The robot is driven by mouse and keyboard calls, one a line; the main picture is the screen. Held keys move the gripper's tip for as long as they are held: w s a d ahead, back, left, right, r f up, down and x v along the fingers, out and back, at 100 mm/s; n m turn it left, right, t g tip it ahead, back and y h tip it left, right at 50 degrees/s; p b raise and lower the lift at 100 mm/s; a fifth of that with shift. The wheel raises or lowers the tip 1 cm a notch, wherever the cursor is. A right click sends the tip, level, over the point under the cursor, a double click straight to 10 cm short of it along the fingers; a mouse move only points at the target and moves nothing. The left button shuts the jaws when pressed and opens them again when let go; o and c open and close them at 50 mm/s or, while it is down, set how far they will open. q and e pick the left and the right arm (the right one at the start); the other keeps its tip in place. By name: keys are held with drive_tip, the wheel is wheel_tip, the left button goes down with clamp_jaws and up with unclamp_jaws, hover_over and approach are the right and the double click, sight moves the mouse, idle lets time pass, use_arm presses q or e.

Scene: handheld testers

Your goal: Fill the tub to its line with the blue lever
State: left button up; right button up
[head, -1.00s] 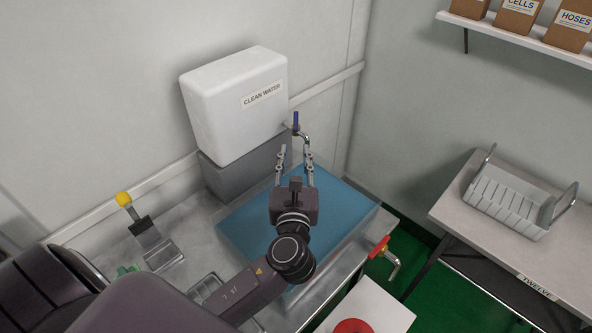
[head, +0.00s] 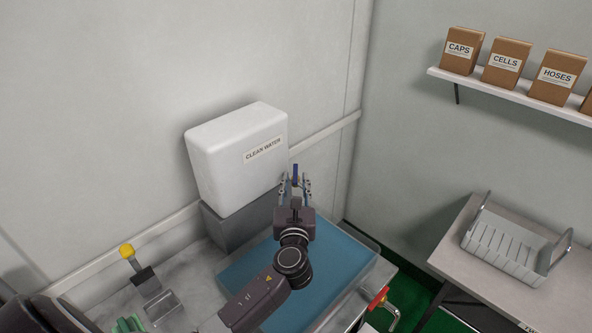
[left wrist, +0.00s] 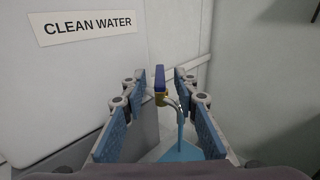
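The blue lever (head: 295,172) stands upright on a tap at the right side of the white CLEAN WATER tank (head: 235,155). My left gripper (head: 295,184) is open, with its fingers on either side of the lever. In the left wrist view the lever (left wrist: 159,77) shows between the spread fingers, with gaps on both sides. A pale blue strip below the spout looks like running water (left wrist: 181,132). The wide blue surface under my arm appears to be the tub's water (head: 335,275). I cannot make out its line. My right gripper is out of view.
A red-handled tap (head: 378,298) is at the counter's right front. A yellow-knobbed lever (head: 127,251) stands at the left. A white rack (head: 510,245) sits on a side table. A shelf (head: 500,90) holds several cardboard boxes. Green floor shows between counter and table.

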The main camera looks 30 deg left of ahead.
sight(295, 165)
use_arm(q)
drive_tip(key=x, duration=0.7)
drive_tip(key=shift+w+a+r+p, duration=0.1)
drive_tip(key=shift+w+a+p, duration=0.05)
drive_tip(key=shift+p, duration=0.2)
clamp_jaws()
